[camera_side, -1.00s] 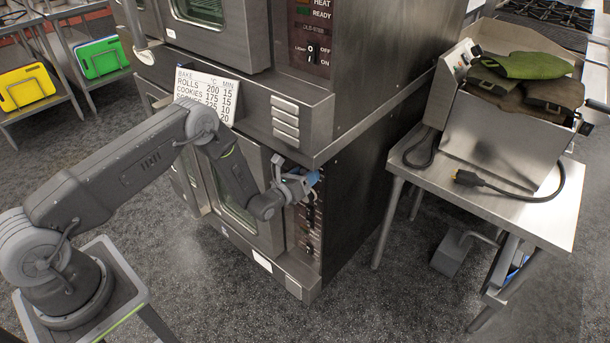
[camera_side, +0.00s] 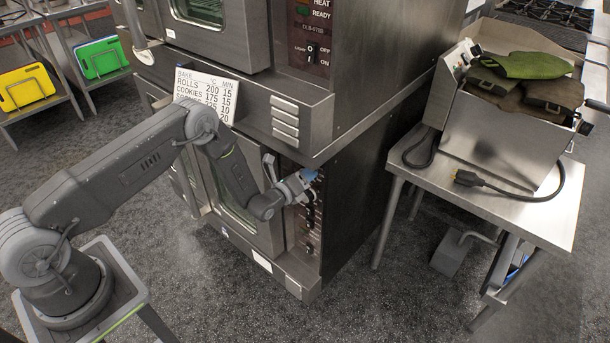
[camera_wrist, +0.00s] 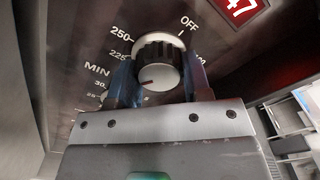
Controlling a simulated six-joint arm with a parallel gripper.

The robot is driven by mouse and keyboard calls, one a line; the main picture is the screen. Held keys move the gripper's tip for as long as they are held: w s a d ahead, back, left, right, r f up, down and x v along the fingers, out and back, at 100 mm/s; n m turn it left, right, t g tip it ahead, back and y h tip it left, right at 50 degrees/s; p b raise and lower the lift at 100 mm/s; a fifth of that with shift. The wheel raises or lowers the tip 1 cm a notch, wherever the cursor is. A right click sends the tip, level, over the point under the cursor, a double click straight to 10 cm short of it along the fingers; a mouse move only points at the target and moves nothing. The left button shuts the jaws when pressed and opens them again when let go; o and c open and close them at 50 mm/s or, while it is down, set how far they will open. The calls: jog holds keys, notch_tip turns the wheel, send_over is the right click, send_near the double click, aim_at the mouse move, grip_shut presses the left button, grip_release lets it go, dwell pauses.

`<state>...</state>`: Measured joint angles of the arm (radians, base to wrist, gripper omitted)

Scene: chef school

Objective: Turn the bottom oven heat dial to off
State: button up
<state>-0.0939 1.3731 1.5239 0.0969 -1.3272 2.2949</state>
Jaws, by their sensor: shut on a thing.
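The bottom oven heat dial (camera_wrist: 156,62) is a black ribbed knob on a pale round base, on the dark panel. Its label shows OFF at the upper right, with 250 and 225 to the left and 100 to the right. A red line on the knob face points left and slightly down, away from OFF. My gripper (camera_wrist: 157,82) has its blue fingers on either side of the knob and is shut on it. In the side view my gripper (camera_side: 308,180) is at the upper part of the lower oven's control panel and hides the dial.
Other controls (camera_side: 311,215) sit lower on the same panel. A red display (camera_wrist: 243,9) is above the dial. The oven door handle (camera_side: 270,168) stands out left of my gripper. A steel table (camera_side: 545,215) stands to the right, with open floor between.

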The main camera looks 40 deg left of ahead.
jog(key=o, duration=0.9)
jog(key=shift+s, duration=0.1)
jog(key=s, duration=1.3)
jog(key=shift+s, duration=0.3)
